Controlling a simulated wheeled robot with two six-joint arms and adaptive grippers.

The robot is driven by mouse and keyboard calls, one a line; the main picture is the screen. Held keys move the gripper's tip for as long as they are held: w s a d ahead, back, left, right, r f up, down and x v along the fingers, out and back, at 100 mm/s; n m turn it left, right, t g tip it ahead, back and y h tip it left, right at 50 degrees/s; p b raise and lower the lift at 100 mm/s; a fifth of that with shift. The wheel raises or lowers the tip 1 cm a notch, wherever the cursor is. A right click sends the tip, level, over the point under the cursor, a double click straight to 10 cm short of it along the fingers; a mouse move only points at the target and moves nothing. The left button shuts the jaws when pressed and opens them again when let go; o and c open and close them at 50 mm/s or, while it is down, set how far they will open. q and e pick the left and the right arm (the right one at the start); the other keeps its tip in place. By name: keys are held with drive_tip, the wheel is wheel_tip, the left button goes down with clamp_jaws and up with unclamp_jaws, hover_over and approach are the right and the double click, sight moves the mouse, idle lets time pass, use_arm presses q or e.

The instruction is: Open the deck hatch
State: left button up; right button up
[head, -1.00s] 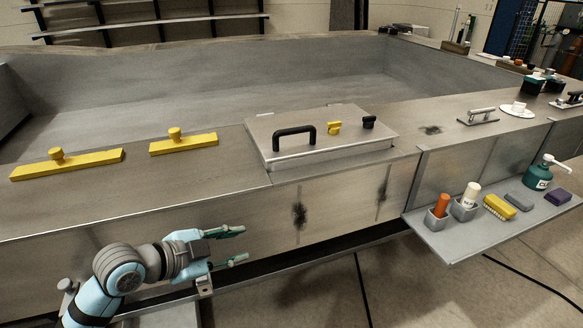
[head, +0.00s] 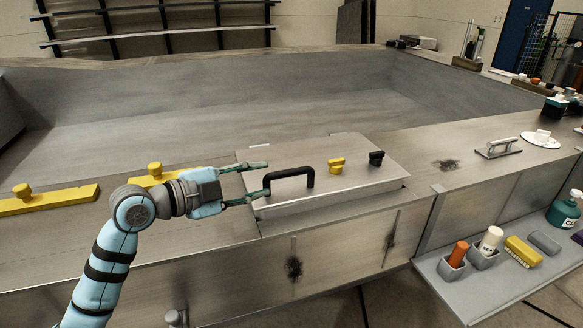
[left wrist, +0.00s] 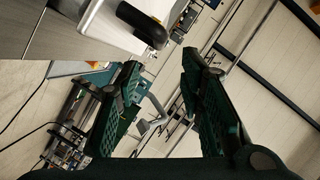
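The deck hatch (head: 340,186) is a flat metal lid, lying closed on the deck. It has a black bar handle (head: 289,177) near its left front, and a yellow knob (head: 336,165) and a black knob (head: 376,158) on its top. My left gripper (head: 262,178) is open and empty, with its fingers pointing right at the hatch's left edge, just left of the handle. In the left wrist view its two green fingers (left wrist: 158,95) are spread apart, and a black rounded part, seemingly the handle (left wrist: 143,27), shows at upper left. My right gripper is not in view.
Two yellow bars with knobs lie on the deck at left, one (head: 50,200) clear and one partly behind my left arm. A grey shelf (head: 485,285) at right front holds brushes and bottles. A metal handle (head: 498,147) sits right of the hatch.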

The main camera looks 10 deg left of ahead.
sight(284, 174)
use_arm(q)
drive_tip(key=x, duration=0.5)
drive_tip(key=shift+w+d+r, duration=0.1)
drive_tip(key=x, duration=0.5)
drive_tip(key=shift+w+a+f+p, duration=0.25)
drive_tip(key=shift+f+p, duration=0.05)
drive_tip(key=shift+p, duration=0.05)
drive_tip(key=shift+d, duration=0.1)
drive_tip(key=shift+s, duration=0.2)
drive_tip(key=shift+c, duration=0.2)
drive_tip(key=shift+w, duration=0.15)
clamp_jaws()
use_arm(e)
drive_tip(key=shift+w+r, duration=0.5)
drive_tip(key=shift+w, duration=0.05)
